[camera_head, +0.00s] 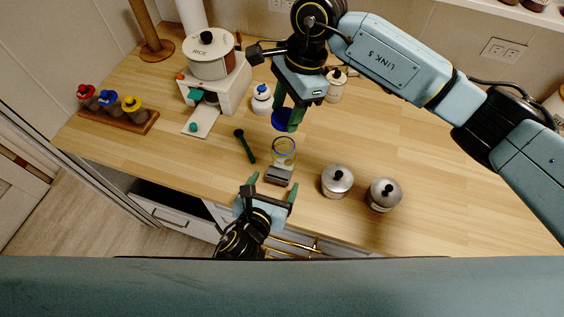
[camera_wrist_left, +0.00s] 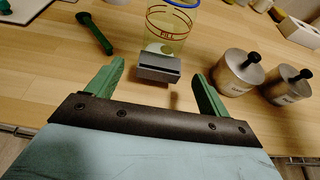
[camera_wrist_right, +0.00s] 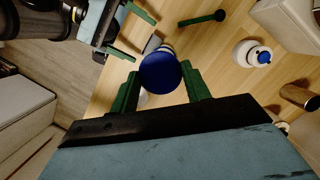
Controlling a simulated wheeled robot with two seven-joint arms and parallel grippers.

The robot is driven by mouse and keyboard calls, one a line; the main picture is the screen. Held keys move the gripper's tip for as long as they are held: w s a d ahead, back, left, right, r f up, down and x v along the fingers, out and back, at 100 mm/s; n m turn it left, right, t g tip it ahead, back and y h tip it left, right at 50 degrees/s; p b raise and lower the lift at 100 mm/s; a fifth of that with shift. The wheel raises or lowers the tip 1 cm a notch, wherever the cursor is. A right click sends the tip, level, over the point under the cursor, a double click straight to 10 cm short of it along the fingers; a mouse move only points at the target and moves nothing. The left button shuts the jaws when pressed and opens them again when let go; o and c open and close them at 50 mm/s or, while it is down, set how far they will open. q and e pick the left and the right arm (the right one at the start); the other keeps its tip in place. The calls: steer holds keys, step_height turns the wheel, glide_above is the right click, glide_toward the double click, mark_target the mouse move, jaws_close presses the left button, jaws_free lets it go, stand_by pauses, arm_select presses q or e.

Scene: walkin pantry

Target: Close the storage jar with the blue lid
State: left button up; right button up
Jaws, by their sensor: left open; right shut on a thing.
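The storage jar (camera_head: 284,152) is clear with a blue rim and stands on the wooden counter. In the left wrist view the jar (camera_wrist_left: 172,28) shows a "FILL" mark and a pale item low inside. A grey block (camera_wrist_left: 158,68) sits against its near side. My right gripper (camera_head: 290,115) is shut on the blue lid (camera_head: 281,121) and holds it above and slightly behind the jar. In the right wrist view the lid (camera_wrist_right: 161,72) lies between the fingertips and hides most of the jar. My left gripper (camera_head: 272,187) is open and empty, in front of the grey block.
A dark green scoop-like tool (camera_head: 245,146) lies left of the jar. Two metal canisters (camera_head: 337,181) (camera_head: 384,194) stand to the right. A white jar with a blue knob (camera_head: 262,100) and a white grinder-like machine (camera_head: 214,90) stand behind. Free counter lies at far right.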

mark_target(278, 177)
arm_select(q)
steer(key=shift+x, duration=3.05)
steer(key=shift+c, duration=0.3)
steer(key=c, duration=1.4)
arm_select(e)
steer(key=shift+f, duration=2.45)
steer(key=shift+f, duration=0.9)
steer(key=shift+f, duration=0.55)
